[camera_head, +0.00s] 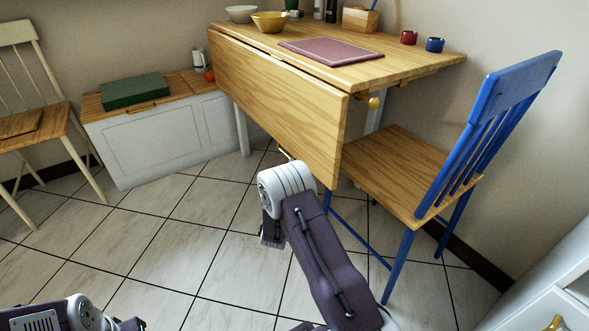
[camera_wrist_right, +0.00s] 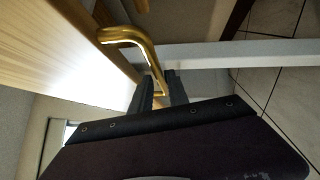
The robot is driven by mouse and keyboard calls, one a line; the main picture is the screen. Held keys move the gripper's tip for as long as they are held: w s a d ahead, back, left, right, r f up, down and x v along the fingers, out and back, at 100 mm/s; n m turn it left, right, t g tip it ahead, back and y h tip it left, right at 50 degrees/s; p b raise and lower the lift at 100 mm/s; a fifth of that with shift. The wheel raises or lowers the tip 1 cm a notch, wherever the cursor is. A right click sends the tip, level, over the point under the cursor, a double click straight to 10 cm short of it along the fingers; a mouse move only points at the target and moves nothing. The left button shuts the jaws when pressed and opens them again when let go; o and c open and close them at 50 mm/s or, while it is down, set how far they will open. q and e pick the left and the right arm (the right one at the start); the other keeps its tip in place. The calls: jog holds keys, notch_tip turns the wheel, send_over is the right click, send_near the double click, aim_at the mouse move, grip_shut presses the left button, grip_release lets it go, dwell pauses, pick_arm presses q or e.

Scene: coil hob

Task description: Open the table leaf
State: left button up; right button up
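The table leaf (camera_head: 275,95) is a wooden panel hanging down from the front edge of the wooden table (camera_head: 420,65). In the head view a bit of brass handle (camera_head: 286,154) shows at the leaf's lower edge, just beyond my right arm. In the right wrist view the brass handle (camera_wrist_right: 128,35) stands out beside the leaf's wood (camera_wrist_right: 60,50). Its bar runs between the dark fingers of my right gripper (camera_wrist_right: 159,88), which look closed around it. The arm hides this gripper in the head view. Part of my left arm shows at bottom left; its fingertips are not visible.
A blue chair (camera_head: 400,170) with a wooden seat stands close to the right of the leaf. A white bench (camera_head: 160,140) with a green cushion is at left. Bowls (camera_head: 270,22) and a pink mat (camera_head: 330,50) are on the tabletop. The tiled floor in front is clear.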

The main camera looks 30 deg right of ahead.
jog(key=shift+b+x, duration=0.5)
jog(key=shift+x, duration=0.65)
jog(key=shift+w+d+r, duration=0.1)
jog(key=shift+w+d, duration=0.05)
jog(key=shift+w, duration=0.05)
grip_shut()
dwell(0.3)
